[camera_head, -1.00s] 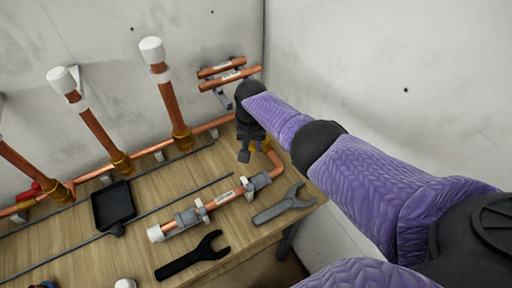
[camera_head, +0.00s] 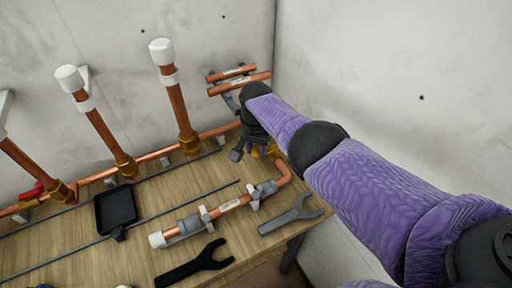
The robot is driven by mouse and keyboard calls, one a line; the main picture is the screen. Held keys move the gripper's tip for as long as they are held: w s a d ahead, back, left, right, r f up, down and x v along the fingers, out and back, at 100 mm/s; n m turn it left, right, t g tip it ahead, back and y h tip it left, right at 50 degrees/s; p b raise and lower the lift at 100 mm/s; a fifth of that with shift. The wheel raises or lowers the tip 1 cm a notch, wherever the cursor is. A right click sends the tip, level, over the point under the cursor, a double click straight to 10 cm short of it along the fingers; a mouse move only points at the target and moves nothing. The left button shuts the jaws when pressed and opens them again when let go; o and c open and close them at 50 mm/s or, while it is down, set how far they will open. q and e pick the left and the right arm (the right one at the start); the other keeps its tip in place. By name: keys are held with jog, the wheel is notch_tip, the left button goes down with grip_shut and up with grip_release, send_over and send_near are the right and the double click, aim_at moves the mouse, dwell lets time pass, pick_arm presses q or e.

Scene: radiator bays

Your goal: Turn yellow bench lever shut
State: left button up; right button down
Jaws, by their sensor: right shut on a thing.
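My right gripper (camera_head: 250,143) is at the right end of the bench, by the copper pipe bend, pointing down. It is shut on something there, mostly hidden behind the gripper. A small yellow part (camera_head: 270,150) shows just right of the gripper, beside the pipe; I take it for the yellow bench lever, and its angle cannot be made out. My left gripper is not in view.
The wooden bench (camera_head: 140,222) holds a black tray (camera_head: 116,209), a black wrench (camera_head: 195,264), a grey wrench (camera_head: 291,214) and a copper pipe assembly (camera_head: 222,208). Upright copper pipes (camera_head: 178,108) with white caps stand behind. A red handle (camera_head: 31,192) is at far left. Walls close off the back and right.

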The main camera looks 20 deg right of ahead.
aim_at(256, 149)
jog(key=shift+c, duration=2)
grip_release()
notch_tip(256, 149, up, 9)
jog(key=p, duration=0.6)
jog(key=shift+r+p, duration=0.1)
jog(key=shift+p, duration=0.2)
jog(key=shift+r, duration=0.4)
